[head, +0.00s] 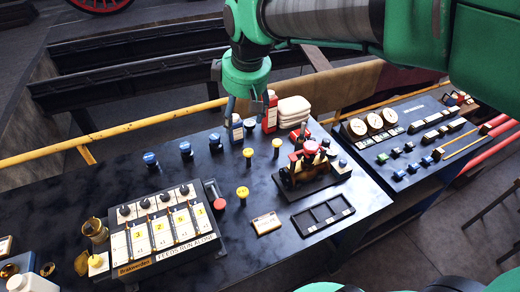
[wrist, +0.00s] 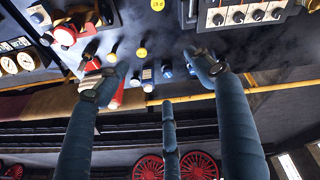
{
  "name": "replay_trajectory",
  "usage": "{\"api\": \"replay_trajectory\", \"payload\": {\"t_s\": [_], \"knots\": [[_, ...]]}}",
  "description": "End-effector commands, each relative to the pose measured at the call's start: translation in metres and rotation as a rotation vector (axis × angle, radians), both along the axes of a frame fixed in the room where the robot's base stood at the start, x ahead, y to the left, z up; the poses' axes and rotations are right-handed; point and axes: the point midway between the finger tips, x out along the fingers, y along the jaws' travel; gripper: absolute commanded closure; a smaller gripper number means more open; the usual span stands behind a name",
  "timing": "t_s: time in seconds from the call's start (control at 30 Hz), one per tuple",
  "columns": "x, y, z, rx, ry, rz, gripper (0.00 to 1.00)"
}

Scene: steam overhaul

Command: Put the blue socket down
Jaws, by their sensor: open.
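Several small blue-topped sockets stand upright on the dark bench in the head view: one at left (head: 150,158), one beside it (head: 186,148), and one farther right (head: 214,140). I cannot tell which is the task's blue socket. My gripper (head: 247,108) is above the bench's back edge, fingers pointing down. It is open, with nothing visibly held. In the wrist view my gripper (wrist: 150,78) has its fingers spread, and a blue socket (wrist: 167,71) shows on the bench beyond them.
A red bottle (head: 270,112) and stacked pale cloths (head: 293,110) stand right of the fingers. Yellow-topped posts (head: 248,153), a switch box (head: 160,232), a red-and-brown valve model (head: 308,165) and an empty black rack (head: 322,215) occupy the bench. A yellow rail (head: 120,130) runs behind.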

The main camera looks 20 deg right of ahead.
Motion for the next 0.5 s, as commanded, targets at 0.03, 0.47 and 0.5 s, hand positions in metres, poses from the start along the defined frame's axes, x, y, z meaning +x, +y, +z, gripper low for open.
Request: {"api": "replay_trajectory", "payload": {"t_s": [0.03, 0.47, 0.5], "knots": [[-0.015, 0.000, 0.003, 0.010, -0.013, -0.030, 0.33], [-0.123, -0.001, 0.000, 0.119, -0.097, -0.307, 0.33], [-0.132, -0.002, -0.003, 0.130, -0.105, -0.333, 0.33]]}}
